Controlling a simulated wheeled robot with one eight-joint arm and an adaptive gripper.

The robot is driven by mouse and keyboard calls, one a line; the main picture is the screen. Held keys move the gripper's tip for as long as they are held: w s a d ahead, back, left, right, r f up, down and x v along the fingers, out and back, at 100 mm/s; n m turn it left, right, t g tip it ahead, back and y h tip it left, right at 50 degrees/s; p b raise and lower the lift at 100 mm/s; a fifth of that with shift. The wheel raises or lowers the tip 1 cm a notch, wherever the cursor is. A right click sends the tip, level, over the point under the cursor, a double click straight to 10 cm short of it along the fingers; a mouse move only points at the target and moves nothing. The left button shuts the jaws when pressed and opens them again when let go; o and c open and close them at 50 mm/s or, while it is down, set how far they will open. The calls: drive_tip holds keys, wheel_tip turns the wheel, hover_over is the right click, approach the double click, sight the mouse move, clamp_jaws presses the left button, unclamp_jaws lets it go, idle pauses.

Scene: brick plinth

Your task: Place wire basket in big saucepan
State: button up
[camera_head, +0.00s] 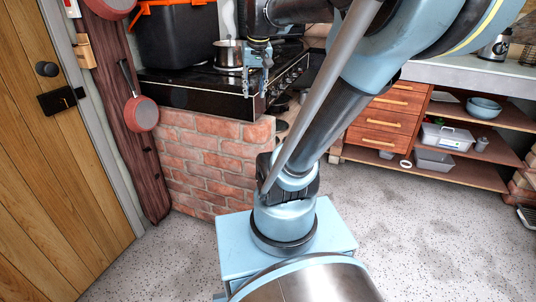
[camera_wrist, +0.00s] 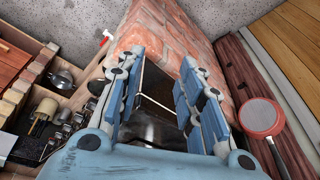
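A shiny metal saucepan (camera_head: 228,54) stands on the black stove top, just left of my gripper in the head view. I cannot tell whether it is the big saucepan. My gripper (camera_head: 257,86) points down at the front edge of the stove. In the wrist view my gripper (camera_wrist: 163,66) has its fingers apart, with the dark stove edge and brick seen between them. A dark glossy shape low between the fingers is unclear. I cannot make out a wire basket for certain in either view.
The black stove (camera_head: 195,91) sits on a brick plinth (camera_head: 215,150). A black bin with orange trim (camera_head: 178,38) stands at its back left. A red pan (camera_head: 141,113) hangs on the wooden post. Drawers (camera_head: 388,121) and shelves stand right. The speckled floor is open.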

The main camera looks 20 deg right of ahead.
drive_tip(key=s+d+f+n+g, duration=0.1)
drive_tip(key=s+f, duration=1.4)
drive_tip(key=f, duration=0.3)
drive_tip(key=shift+d, duration=0.15)
